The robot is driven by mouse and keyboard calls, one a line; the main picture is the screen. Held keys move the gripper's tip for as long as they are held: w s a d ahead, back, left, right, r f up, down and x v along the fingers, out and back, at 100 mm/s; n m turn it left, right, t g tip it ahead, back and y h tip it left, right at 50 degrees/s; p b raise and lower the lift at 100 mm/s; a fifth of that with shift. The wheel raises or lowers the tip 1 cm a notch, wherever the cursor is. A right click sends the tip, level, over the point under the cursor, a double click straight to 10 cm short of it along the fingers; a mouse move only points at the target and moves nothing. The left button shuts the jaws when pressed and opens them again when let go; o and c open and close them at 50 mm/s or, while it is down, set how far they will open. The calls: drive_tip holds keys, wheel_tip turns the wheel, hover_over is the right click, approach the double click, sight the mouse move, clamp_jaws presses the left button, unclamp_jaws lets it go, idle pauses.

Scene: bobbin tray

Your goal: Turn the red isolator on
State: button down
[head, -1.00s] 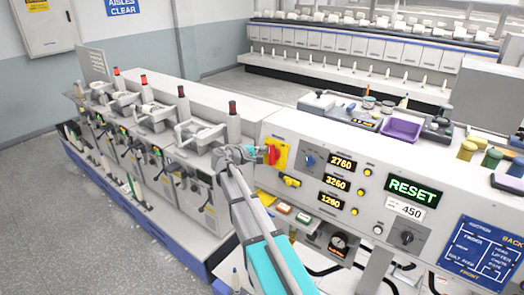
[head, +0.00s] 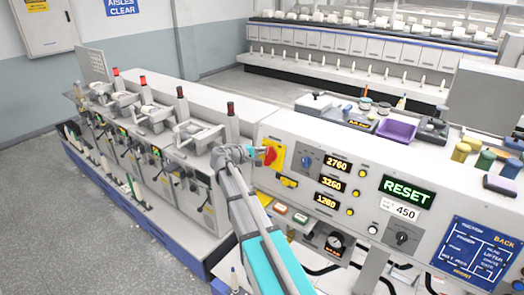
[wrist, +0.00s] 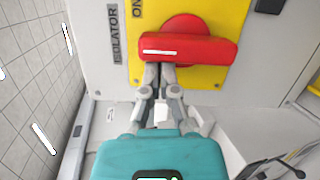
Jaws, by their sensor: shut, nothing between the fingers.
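The red isolator handle (wrist: 188,48) sits on a yellow plate (wrist: 222,20) beside a grey "ISOLATOR" label (wrist: 116,35) and an "ON" mark in the wrist view. The handle's bar lies across the wrist picture, with a white line on it. In the head view the red handle (head: 269,156) and yellow plate (head: 279,150) are on the machine's sloped front panel. My gripper (wrist: 161,68) is shut and empty, its fingertips at the lower edge of the handle bar, seemingly touching it. In the head view my gripper (head: 258,150) is just left of the handle.
A blue selector knob (head: 307,161), lit number displays (head: 331,183) and a green RESET display (head: 407,191) are right of the isolator. A yellow knob (head: 287,182) is just below it. Spindle units with red lamps (head: 230,108) stand to the left.

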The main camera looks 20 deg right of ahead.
drive_tip(key=shift+d, duration=0.1)
drive_tip(key=shift+w, duration=0.1)
drive_tip(key=w+a, duration=0.2)
drive_tip(key=w, duration=0.1)
drive_tip(key=shift+w+a+r, duration=0.15)
drive_tip(key=shift+w+a, duration=0.05)
drive_tip(key=shift+a, duration=0.15)
drive_tip(key=p+v, duration=0.2)
drive_tip(key=v, duration=0.7)
drive_tip(key=shift+a, duration=0.15)
drive_tip(key=shift+s+r, duration=0.1)
drive_tip(key=shift+s, duration=0.05)
